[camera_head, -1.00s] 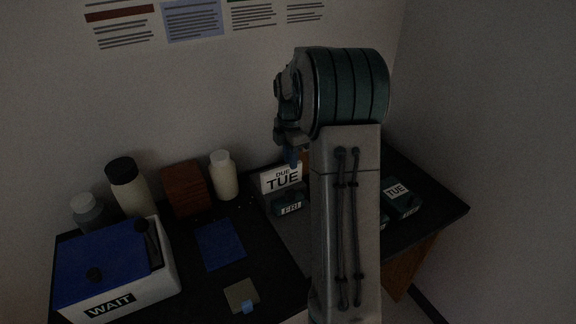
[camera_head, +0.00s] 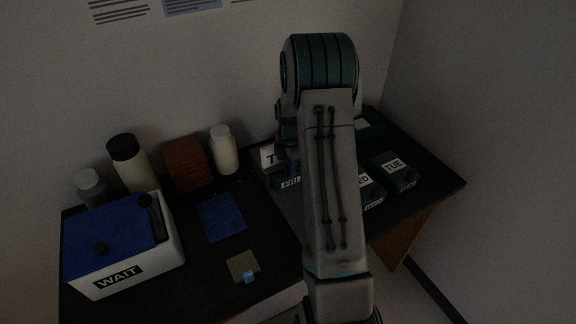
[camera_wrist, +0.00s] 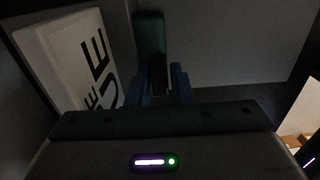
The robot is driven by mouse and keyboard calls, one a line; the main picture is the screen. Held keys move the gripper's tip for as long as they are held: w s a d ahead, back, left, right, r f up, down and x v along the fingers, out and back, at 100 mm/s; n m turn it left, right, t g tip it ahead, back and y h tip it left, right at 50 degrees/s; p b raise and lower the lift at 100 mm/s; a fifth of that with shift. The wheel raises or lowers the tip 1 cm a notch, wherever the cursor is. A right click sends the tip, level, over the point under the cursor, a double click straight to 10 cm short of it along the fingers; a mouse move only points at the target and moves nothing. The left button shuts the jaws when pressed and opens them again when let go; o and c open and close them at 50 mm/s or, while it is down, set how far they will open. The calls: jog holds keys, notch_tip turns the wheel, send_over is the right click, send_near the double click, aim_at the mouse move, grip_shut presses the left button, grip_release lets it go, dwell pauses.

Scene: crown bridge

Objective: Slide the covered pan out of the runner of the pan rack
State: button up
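Several dark teal pans stand on the right part of the bench in the head view. One is labelled TUE (camera_head: 404,181), one WED (camera_head: 374,199) and one FRI (camera_head: 291,184), the last two partly behind my arm. The rack's runners cannot be made out. In the wrist view the fingers of my gripper (camera_wrist: 162,84) stand apart. A teal block with a dark lower end (camera_wrist: 150,34) shows just beyond and between them; contact cannot be told. The head view mostly hides my gripper behind my arm.
The white due sign (camera_wrist: 75,55) stands close on the left in the wrist view. A wall is close behind.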

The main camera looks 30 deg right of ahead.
grip_shut()
jog(key=shift+s, duration=0.15)
jog(key=shift+s+b, duration=0.55)
jog(key=shift+s, duration=1.75)
jog(key=shift+s+d+b, duration=0.15)
jog(key=shift+s+b, duration=0.2)
jog(key=shift+s, duration=2.15)
jog(key=shift+s, duration=0.1)
jog(key=shift+s, duration=1.5)
